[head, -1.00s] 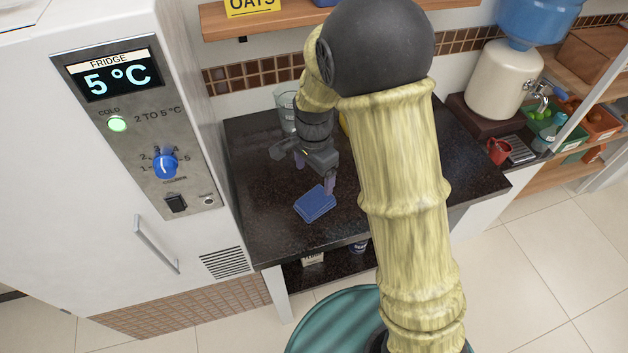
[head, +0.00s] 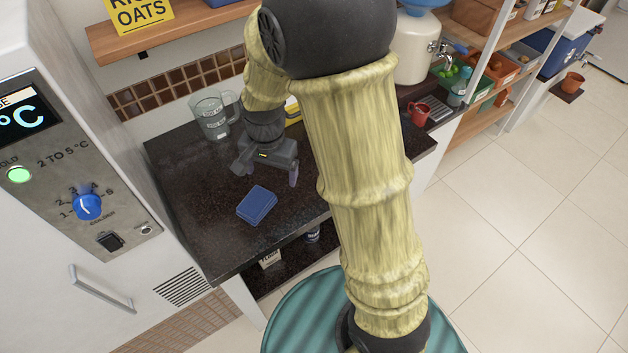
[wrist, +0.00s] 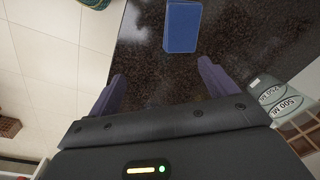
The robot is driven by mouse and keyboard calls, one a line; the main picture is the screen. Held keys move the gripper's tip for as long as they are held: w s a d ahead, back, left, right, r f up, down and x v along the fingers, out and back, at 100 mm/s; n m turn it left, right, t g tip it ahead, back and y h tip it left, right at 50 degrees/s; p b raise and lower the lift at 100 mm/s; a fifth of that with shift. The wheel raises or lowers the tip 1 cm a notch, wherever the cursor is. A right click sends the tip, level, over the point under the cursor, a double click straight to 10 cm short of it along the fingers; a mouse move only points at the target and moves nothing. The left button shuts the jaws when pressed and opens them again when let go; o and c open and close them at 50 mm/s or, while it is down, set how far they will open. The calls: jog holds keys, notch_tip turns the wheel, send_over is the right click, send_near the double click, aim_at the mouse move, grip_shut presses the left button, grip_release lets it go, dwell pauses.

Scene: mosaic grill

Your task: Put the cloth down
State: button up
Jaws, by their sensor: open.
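The blue cloth (head: 257,204), a folded rectangular pad, lies flat on the dark speckled counter (head: 190,190). In the wrist view the cloth (wrist: 182,27) shows at the top, beyond my fingertips and touching neither. My gripper (head: 268,178) is above the counter, behind the cloth in the head view. Its two purple fingers stand wide apart in the wrist view (wrist: 160,82), with nothing between them. My arm hides part of the counter's right side.
A clear measuring jug (head: 212,118) stands at the back left of the counter, near my gripper. A yellow thing (head: 293,110) is partly hidden behind my arm. A red mug (head: 418,113) stands right. The fridge (head: 90,200) borders the counter's left side. Counter around the cloth is clear.

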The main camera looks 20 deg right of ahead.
jog(key=s+d+r+n+t, duration=0.1)
jog(key=s+d+r+n, duration=0.2)
jog(key=s+d+n, duration=0.4)
jog(key=shift+s+d+r+t, duration=0.2)
jog(key=shift+s+d+t, duration=0.2)
jog(key=shift+s+d, duration=0.6)
jog(key=shift+s+a, duration=0.25)
